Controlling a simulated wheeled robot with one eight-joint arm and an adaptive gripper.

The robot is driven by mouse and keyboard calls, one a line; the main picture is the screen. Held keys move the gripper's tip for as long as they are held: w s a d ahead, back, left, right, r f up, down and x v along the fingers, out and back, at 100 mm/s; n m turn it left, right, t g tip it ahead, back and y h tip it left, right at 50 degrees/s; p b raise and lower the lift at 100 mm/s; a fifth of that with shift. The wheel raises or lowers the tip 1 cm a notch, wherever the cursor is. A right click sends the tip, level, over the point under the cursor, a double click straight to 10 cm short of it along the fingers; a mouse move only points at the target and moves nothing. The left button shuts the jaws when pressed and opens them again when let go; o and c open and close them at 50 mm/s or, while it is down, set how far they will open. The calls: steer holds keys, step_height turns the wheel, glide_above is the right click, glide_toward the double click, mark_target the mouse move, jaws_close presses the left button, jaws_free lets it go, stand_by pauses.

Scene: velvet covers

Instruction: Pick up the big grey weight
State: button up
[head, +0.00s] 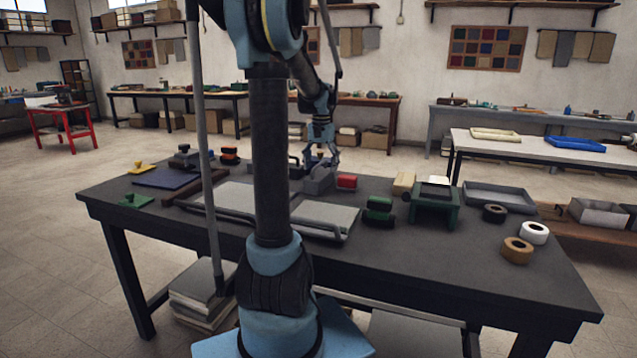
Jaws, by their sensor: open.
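A grey block-like weight (317,183) stands on the dark work table (440,262), behind the grey boards and left of a small red block. My gripper (321,163) points down at its top, with the open fingers at its upper part. I cannot tell whether the fingers touch it. My arm column hides part of the table just left of it. A smaller dark grey piece with a knob (184,157) sits at the back left of the table.
Close around the weight are a red block (346,181) and two grey boards with frames (325,217). Stacked green and black pieces (378,212), a green stand (434,207), a grey tray (500,198) and tape rolls (517,250) lie to the right. The front right tabletop is clear.

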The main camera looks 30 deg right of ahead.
mark_target(319, 173)
steer(key=shift+w+a+f, duration=0.1)
steer(key=shift+w+f, duration=0.05)
steer(key=shift+f, duration=1.15)
steer(key=shift+w+a+f, duration=0.1)
steer(key=shift+w+f, duration=0.05)
steer(key=shift+f, duration=1.1)
steer(key=shift+c, duration=0.6)
steer(key=shift+r, duration=0.1)
jaws_close()
